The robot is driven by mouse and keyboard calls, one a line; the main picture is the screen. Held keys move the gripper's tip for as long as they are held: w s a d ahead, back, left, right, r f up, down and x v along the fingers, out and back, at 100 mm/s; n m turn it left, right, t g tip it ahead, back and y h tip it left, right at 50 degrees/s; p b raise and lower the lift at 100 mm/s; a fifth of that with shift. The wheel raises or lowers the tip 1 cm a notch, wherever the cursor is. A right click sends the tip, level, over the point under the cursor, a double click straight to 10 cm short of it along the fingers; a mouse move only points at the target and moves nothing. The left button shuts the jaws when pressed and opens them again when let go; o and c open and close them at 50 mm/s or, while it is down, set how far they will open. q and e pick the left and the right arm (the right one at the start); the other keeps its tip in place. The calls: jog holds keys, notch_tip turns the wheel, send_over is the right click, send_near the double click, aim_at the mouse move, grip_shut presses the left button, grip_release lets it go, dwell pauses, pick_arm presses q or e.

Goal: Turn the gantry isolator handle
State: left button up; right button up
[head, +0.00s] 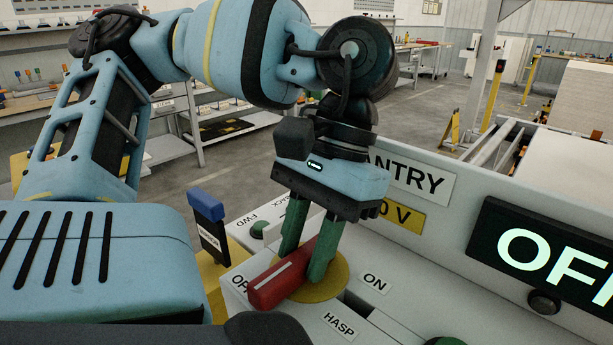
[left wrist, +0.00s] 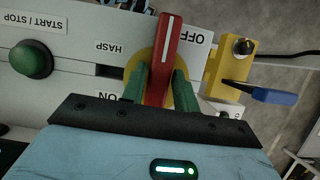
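The red isolator handle (head: 283,283) sits on a round yellow plate (head: 335,283) and lies toward the OFF label. An ON label (head: 374,282) is on the other side. My left gripper (head: 303,268) is down at the handle, one green finger on each side of it. The left wrist view shows the handle (left wrist: 166,55) between the two fingers, very close to both. I cannot tell whether they press on it. The handle's inner end is partly hidden by the fingers. My right gripper is not in view.
A dark display (head: 545,250) with green-white letters, cut off by the edge, stands at the right. A blue-topped lever (head: 206,205) on a yellow base is left of the handle. A HASP label (head: 340,325) is in front. A green button (left wrist: 33,58) shows in the left wrist view.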

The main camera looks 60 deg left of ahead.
pick_arm(q)
jog(key=shift+o, duration=1.4)
jog(key=v, duration=0.8)
jog(key=shift+f, duration=0.1)
dwell(0.9)
